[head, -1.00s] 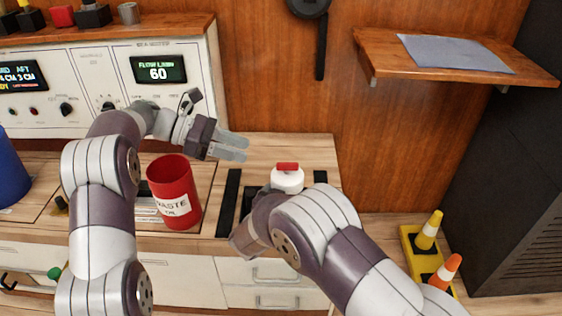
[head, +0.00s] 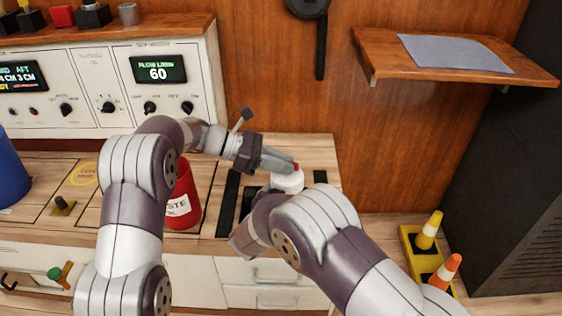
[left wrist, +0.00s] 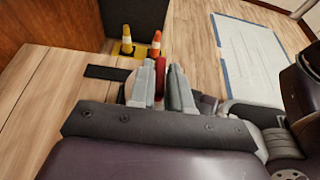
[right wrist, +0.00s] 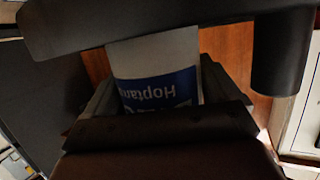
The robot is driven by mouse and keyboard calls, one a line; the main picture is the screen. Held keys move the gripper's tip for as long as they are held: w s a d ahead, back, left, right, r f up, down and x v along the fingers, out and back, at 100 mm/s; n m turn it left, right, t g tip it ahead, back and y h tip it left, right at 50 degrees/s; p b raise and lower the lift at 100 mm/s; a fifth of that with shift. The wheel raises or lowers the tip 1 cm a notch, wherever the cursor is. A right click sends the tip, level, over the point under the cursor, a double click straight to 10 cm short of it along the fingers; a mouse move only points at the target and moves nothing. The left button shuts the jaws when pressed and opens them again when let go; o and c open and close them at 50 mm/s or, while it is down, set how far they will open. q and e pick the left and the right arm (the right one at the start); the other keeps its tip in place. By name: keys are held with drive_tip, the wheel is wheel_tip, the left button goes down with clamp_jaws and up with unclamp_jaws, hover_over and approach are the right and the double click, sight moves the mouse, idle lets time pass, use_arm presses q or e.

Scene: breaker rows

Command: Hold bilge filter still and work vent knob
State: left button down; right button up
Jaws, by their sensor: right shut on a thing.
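The bilge filter (head: 287,181) is a white canister standing on the counter, partly hidden behind my right arm. Its red vent knob (head: 295,166) is on top. My left gripper (head: 279,162) is at the knob, mostly covering it in the head view. In the left wrist view its two fingers are apart, with the red knob (left wrist: 160,80) between them; I cannot tell whether they touch it. My right gripper (right wrist: 158,88) is shut on the filter body, whose blue label (right wrist: 160,88) shows upside down in the right wrist view.
A red waste oil bin (head: 184,200) stands left of the filter, partly behind my left arm. A panel (head: 160,100) with black knobs and a display reading 60 is behind. Black strips (head: 228,203) lie on the counter. Cones (head: 430,230) stand at right.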

use_arm(q)
drive_tip(key=shift+r, duration=0.1)
drive_tip(key=n+t, duration=0.2)
drive_tip(key=n+t+y, duration=0.1)
drive_tip(key=n+t, duration=0.2)
drive_tip(key=t, duration=0.1)
drive_tip(key=shift+s+d+n+t+y, duration=0.2)
drive_tip(key=shift+s+n+t+y, duration=0.1)
drive_tip(key=shift+s+n, duration=0.1)
drive_tip(key=n+t+y, duration=0.4)
drive_tip(key=n, duration=0.1)
drive_tip(key=shift+s+d+r+t, duration=0.1)
drive_tip(key=shift+s+d+t, duration=0.1)
drive_tip(key=shift+t, duration=0.1)
drive_tip(key=c, duration=1.1)
unclamp_jaws()
drive_tip(key=shift+c, duration=0.2)
drive_tip(key=shift+a, duration=0.1)
drive_tip(key=v, duration=1.2)
